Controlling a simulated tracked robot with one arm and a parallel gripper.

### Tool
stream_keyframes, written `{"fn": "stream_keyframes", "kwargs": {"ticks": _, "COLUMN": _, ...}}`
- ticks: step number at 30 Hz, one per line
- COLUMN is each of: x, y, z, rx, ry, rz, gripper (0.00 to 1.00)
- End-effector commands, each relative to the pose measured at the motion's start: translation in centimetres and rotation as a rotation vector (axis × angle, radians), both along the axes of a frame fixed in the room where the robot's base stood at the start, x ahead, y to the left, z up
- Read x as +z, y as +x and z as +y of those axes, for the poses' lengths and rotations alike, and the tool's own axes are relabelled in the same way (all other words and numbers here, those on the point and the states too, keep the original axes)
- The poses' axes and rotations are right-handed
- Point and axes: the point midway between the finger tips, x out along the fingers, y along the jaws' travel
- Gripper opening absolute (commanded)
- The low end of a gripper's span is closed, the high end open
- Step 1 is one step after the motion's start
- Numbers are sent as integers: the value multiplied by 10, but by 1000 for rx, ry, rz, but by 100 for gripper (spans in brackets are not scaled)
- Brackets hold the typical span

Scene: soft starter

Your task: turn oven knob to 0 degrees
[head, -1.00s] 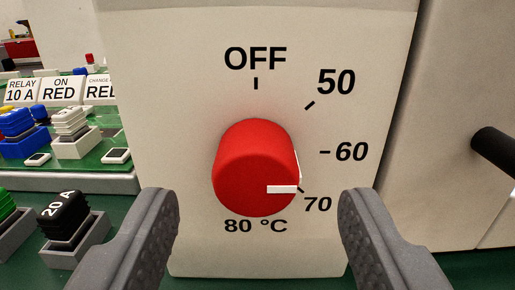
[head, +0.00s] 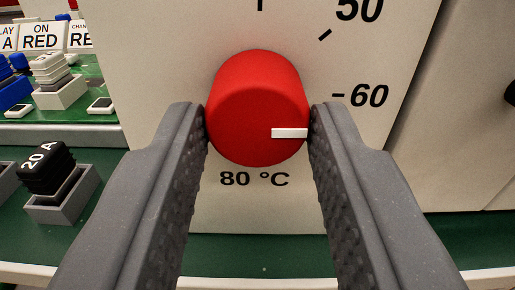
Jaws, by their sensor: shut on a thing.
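The red oven knob (head: 255,100) sits on the pale front panel (head: 150,70) in the middle of the head view. The white pointer mark (head: 290,133) on its face points to the right. The printed labels 50, 60 and 80 °C show around the knob. The OFF label is out of the frame above, with only its tick showing. The 70 label is hidden behind my gripper's right finger. My gripper (head: 258,122) is shut on the knob, one grey finger at each side.
At the left, a green board (head: 95,130) carries coloured blocks and label cards, with a black "20 A" block (head: 45,170) in a grey holder. A dark handle end (head: 510,94) sticks out at the right edge. A green strip runs below the panel.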

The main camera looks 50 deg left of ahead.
Motion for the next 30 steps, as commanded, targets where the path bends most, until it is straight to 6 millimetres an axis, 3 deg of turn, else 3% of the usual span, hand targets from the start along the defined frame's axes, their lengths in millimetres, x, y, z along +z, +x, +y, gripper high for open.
{"fn": "stream_keyframes", "kwargs": {"ticks": 8, "x": 0, "y": 1, "z": -2, "rx": -2, "ry": -89, "rz": -116, "gripper": 9}}
{"fn": "stream_keyframes", "kwargs": {"ticks": 30, "x": -1, "y": 1, "z": -3, "rx": -4, "ry": -514, "rz": -664, "gripper": 9}}
